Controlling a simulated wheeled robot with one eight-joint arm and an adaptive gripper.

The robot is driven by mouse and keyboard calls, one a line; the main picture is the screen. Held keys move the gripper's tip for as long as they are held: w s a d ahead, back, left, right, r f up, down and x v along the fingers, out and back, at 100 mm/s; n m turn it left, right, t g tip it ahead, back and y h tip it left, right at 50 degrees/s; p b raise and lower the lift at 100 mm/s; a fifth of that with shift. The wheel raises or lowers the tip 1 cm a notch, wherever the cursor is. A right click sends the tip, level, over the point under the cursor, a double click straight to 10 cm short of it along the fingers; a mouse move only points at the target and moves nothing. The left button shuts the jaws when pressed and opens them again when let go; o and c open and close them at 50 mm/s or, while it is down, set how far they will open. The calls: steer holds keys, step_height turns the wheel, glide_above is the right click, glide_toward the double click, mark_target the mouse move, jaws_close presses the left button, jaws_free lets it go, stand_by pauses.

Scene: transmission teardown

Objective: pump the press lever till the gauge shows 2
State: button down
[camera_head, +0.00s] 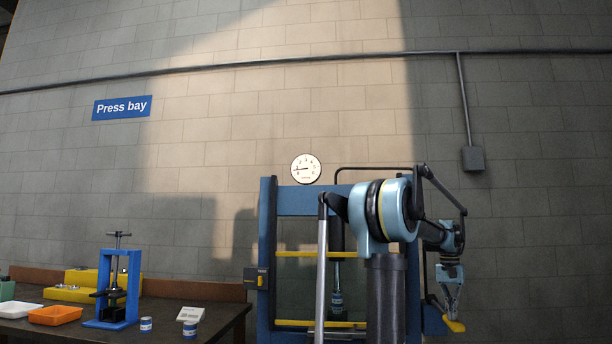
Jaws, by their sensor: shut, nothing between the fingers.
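The press is a tall blue frame (268,240) in the middle of the head view, partly hidden behind my arm. Its round white gauge (306,169) stands at the top; the dark needle points left, and the small numerals are hard to read. A yellow piece (456,326), perhaps the lever's grip, shows low at the right side of the press. My gripper (453,314) points down, shut and empty, with its tips just above or against the yellow piece; I cannot tell if they touch. The rest of the lever is not clearly visible.
A dark bench (215,315) at left carries a small blue press (104,285), an orange tray (55,315), a white tray (20,310), yellow blocks (75,292) and small cans. A grey box (473,159) is on the wall. The space right of my gripper looks clear.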

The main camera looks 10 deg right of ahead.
steer(key=shift+f, duration=0.6)
step_height(320, 180, up, 11)
steer(key=shift+f, duration=0.2)
steer(key=shift+f, duration=0.1)
stand_by(0.6)
